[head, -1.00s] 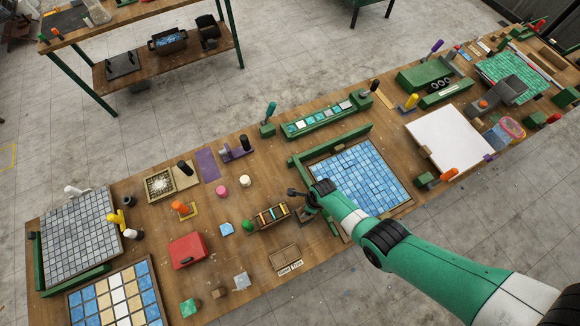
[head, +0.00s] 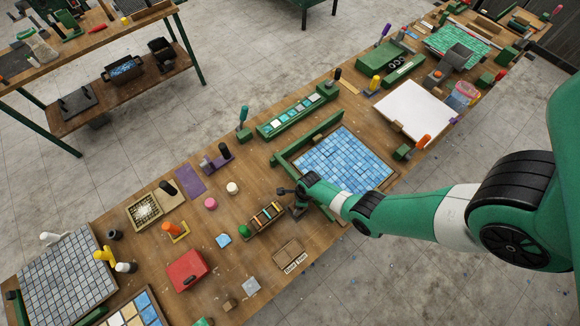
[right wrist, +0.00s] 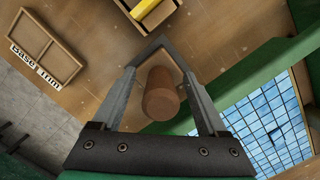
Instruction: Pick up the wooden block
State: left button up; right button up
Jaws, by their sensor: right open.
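A brown wooden cylinder-like block (right wrist: 161,95) shows in the right wrist view, standing between the two fingers of my right gripper (right wrist: 161,72). The fingers are open on either side of it, and I see bare gaps beside it. In the head view my right gripper (head: 291,194) is low over the table, between the small divided rack and the blue tile panel. The block there is hidden or too small to tell from the gripper. A separate small brown cube (head: 229,305) lies at the table's near edge. My left gripper is not in view.
The blue tile panel (head: 345,160) with its green frame (head: 312,134) is close on the right. The divided rack (head: 264,219) is close on the left. A shallow wooden tray (head: 287,251) labelled "Base Trim" lies in front. A red box (head: 187,270) stands further left.

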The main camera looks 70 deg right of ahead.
jog(key=shift+f, duration=0.15)
grip_shut()
dwell(0.4)
